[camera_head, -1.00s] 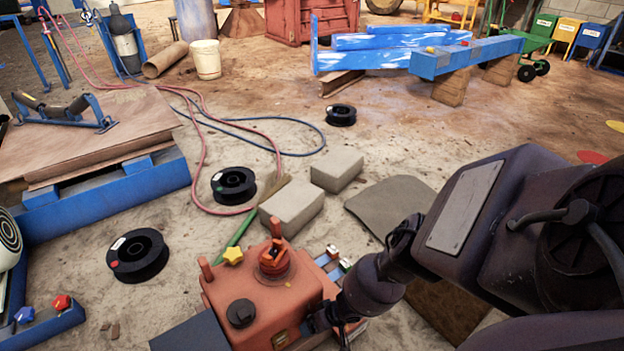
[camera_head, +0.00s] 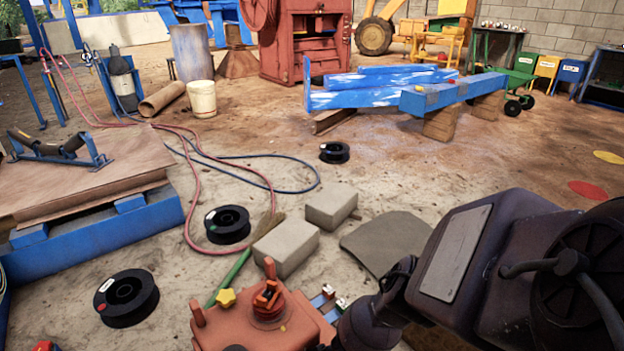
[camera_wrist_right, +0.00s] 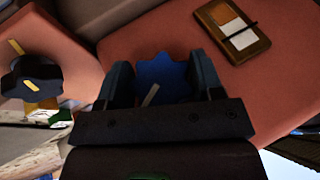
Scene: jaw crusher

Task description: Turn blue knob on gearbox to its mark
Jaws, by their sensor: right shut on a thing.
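The red-orange gearbox (camera_head: 290,328) is at the bottom of the head view, partly cut off by the frame edge. The blue knob (camera_wrist_right: 165,72) shows in the right wrist view on a gearbox face. My right gripper (camera_wrist_right: 162,80) is shut on the blue knob, one finger on each side of it. A pale pointer line (camera_wrist_right: 151,95) shows on the near part of the knob. I cannot make out a separate mark for it; the gripper hides part of the surroundings. In the head view the fingers of my right gripper are out of sight. My left gripper is not in view.
A black knob (camera_wrist_right: 32,78) with a yellow pointer and a label plate (camera_wrist_right: 232,26) are beside the blue knob. Grey blocks (camera_head: 285,249) and black spools (camera_head: 127,298) lie on the floor beyond.

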